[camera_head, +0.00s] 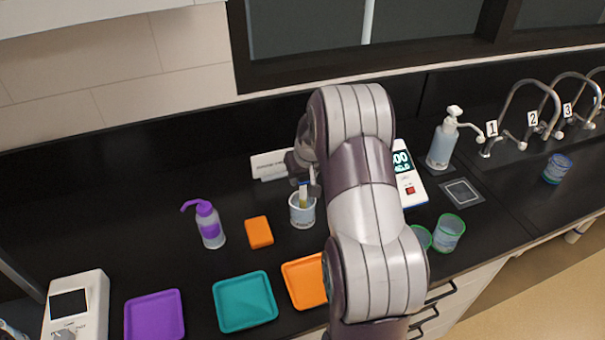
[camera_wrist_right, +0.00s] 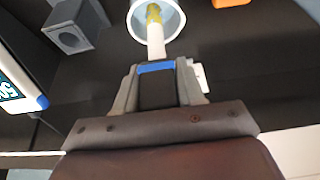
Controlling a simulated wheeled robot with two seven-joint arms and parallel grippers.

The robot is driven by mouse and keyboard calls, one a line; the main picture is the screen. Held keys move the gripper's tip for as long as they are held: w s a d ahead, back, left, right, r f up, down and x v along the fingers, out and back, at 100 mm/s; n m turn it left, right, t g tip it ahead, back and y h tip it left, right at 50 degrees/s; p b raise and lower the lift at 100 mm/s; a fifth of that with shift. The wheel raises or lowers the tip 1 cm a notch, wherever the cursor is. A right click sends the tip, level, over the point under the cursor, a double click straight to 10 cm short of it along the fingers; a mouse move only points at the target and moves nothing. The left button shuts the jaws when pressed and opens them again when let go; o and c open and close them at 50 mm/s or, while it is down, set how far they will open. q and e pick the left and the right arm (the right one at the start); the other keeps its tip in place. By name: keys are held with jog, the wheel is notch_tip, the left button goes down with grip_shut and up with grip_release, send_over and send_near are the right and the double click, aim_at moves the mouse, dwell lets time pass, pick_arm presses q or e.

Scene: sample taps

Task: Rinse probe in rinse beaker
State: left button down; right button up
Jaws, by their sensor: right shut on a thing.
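My right gripper (camera_head: 306,182) is shut on the probe above the rinse beaker. In the right wrist view, the gripper (camera_wrist_right: 157,85) holds the probe (camera_wrist_right: 155,35), which has a white body, a blue band and a yellowish lower end. The probe also shows in the head view (camera_head: 303,198), with its lower end within the beaker's mouth. The rinse beaker (camera_head: 302,217) is a clear-white cup standing on the black counter; its rim also shows in the right wrist view (camera_wrist_right: 178,24). I cannot tell whether the tip touches liquid. My left gripper is not in view.
A purple-capped wash bottle (camera_head: 210,226) and an orange sponge (camera_head: 259,232) stand left of the beaker. Purple (camera_head: 154,317), teal (camera_head: 245,301) and orange (camera_head: 303,284) trays lie in front. A meter (camera_head: 408,180), a pump bottle (camera_head: 442,142) and green-rimmed cups (camera_head: 449,233) are to the right.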

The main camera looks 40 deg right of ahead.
aim_at(301, 185)
jog(key=shift+f+b, duration=1.35)
jog(key=shift+f, duration=0.6)
jog(key=shift+w, duration=0.15)
jog(key=shift+w+d, duration=0.1)
jog(key=shift+w, duration=0.15)
